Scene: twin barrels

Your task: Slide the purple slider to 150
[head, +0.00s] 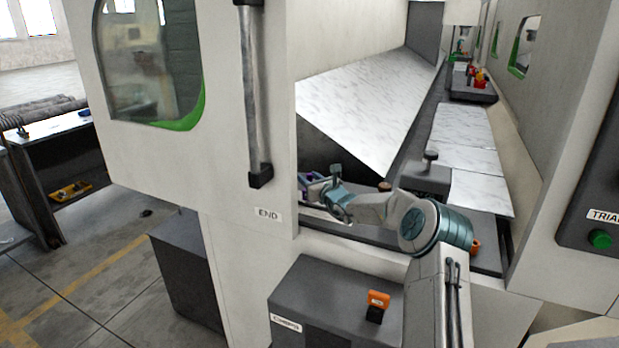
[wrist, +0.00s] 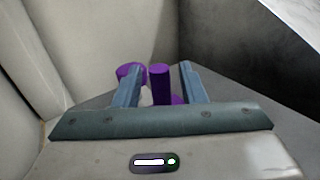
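The purple slider (wrist: 160,84) shows in the wrist view as an upright purple post with a purple part at its foot. A second purple rounded piece (wrist: 128,70) stands behind the left finger; I cannot tell whether it is joined to the slider. My gripper (wrist: 160,82) is open, with the post between its two fingers and a gap visible on each side. In the head view my gripper (head: 330,190) reaches left inside the machine, beside a small purple part (head: 307,178) partly hidden by the door. No scale or number is readable.
The machine's pale door (head: 225,130) with its long handle (head: 254,90) stands close left of my gripper. A sloped marbled panel (head: 365,105) rises behind. A grey block with a knob (head: 428,172) is to the right. A dark box with an orange switch (head: 378,299) is in front, below.

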